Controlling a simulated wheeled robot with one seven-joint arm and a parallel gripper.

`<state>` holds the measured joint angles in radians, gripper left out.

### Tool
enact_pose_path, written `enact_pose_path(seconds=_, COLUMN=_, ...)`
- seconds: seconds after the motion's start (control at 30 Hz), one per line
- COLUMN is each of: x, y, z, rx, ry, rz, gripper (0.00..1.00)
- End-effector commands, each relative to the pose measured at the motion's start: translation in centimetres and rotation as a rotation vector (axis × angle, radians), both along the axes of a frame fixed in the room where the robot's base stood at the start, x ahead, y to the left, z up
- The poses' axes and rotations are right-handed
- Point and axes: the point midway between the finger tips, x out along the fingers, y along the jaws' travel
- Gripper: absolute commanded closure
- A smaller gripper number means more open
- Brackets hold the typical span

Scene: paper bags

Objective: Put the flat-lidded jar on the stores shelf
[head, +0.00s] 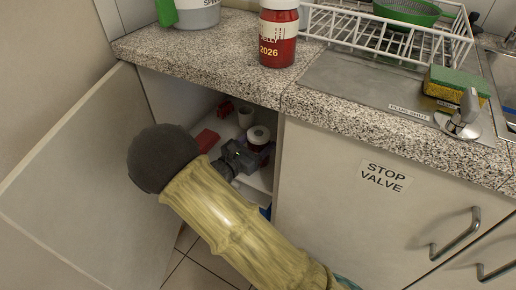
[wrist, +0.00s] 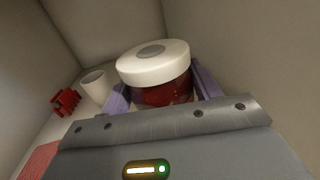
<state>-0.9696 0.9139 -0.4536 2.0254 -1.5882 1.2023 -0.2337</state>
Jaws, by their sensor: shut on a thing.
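A red jar with a flat white lid (wrist: 152,62) and a grey disc on its top is between my gripper's pale purple fingers (wrist: 163,95) in the wrist view. In the head view the jar (head: 259,134) shows inside the open cupboard below the counter, with my gripper (head: 252,152) around it. My gripper is shut on the jar, which looks close to upright. The jar's lower part is hidden, so I cannot tell whether it touches the shelf (head: 262,178). Another red jar (head: 278,42), marked 2026, stands on the counter; its top is cut off.
Inside the cupboard are a white cup (wrist: 95,87), a red knobbly object (wrist: 66,102) and a flat red item (head: 206,140). The open door (head: 80,180) is left of my arm. The speckled counter edge (head: 210,75) overhangs the opening.

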Motion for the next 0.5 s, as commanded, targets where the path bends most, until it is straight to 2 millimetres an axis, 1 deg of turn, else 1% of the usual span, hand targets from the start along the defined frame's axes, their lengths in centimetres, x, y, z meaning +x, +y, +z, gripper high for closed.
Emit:
enact_pose_path(seconds=0.03, x=0.05, y=-0.07, z=-0.86, rx=-0.001, ry=-0.003, rz=-0.002, gripper=0.81)
enact_pose_path(seconds=0.1, x=0.05, y=-0.09, z=-1.13, rx=0.000, ry=-0.004, rz=-0.002, gripper=0.81)
enact_pose_path(seconds=0.37, x=0.06, y=-0.13, z=-1.01, rx=0.000, ry=-0.004, rz=-0.003, gripper=0.81)
enact_pose_path(seconds=0.5, x=0.05, y=-0.12, z=-1.32, rx=-0.001, ry=-0.004, rz=-0.002, gripper=0.81)
